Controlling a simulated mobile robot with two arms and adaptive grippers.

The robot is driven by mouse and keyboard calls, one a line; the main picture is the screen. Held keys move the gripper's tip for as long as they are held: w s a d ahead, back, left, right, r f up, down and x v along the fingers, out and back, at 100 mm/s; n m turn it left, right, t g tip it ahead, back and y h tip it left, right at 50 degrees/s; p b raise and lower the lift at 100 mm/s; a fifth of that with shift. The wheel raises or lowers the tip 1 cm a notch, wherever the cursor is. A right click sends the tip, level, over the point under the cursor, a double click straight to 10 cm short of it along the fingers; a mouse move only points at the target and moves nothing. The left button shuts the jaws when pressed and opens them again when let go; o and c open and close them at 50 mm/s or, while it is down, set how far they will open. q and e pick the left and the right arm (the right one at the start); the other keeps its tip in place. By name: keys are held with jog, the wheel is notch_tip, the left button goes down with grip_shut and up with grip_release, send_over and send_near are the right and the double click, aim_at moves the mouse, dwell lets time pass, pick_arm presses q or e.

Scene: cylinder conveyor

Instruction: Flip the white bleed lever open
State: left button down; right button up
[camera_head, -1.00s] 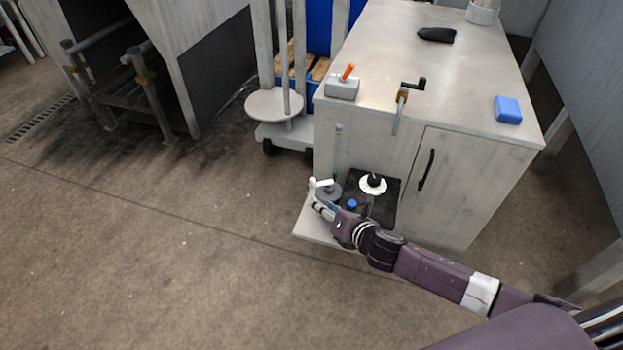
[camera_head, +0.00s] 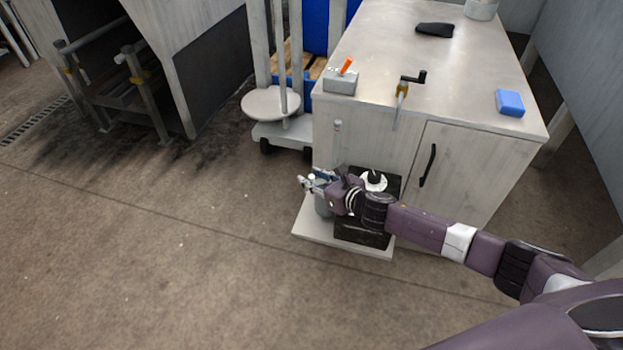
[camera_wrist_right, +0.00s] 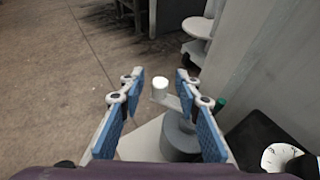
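The white bleed lever (camera_wrist_right: 160,86) shows in the right wrist view as a pale arm with a bright round knob at its end. It joins a grey cylindrical body (camera_wrist_right: 180,140) on the low shelf. My right gripper (camera_wrist_right: 157,92) is open, its two blue-padded fingers on either side of the lever, with gaps visible; contact is not evident. In the head view my right gripper (camera_head: 311,181) is over the grey body (camera_head: 322,206) and hides most of the lever. My left gripper is not in view.
A black block (camera_head: 362,237) with a white disc (camera_head: 374,182) stands beside the grey body on the pale low shelf (camera_head: 343,247). The cabinet (camera_head: 462,180) rises behind. A white round plate (camera_head: 270,104) on a cart is further back. Floor to the left is clear.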

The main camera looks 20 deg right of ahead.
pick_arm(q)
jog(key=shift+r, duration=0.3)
pick_arm(e)
jog(key=shift+w+a+f, duration=0.1)
jog(key=shift+w, duration=0.2)
grip_shut()
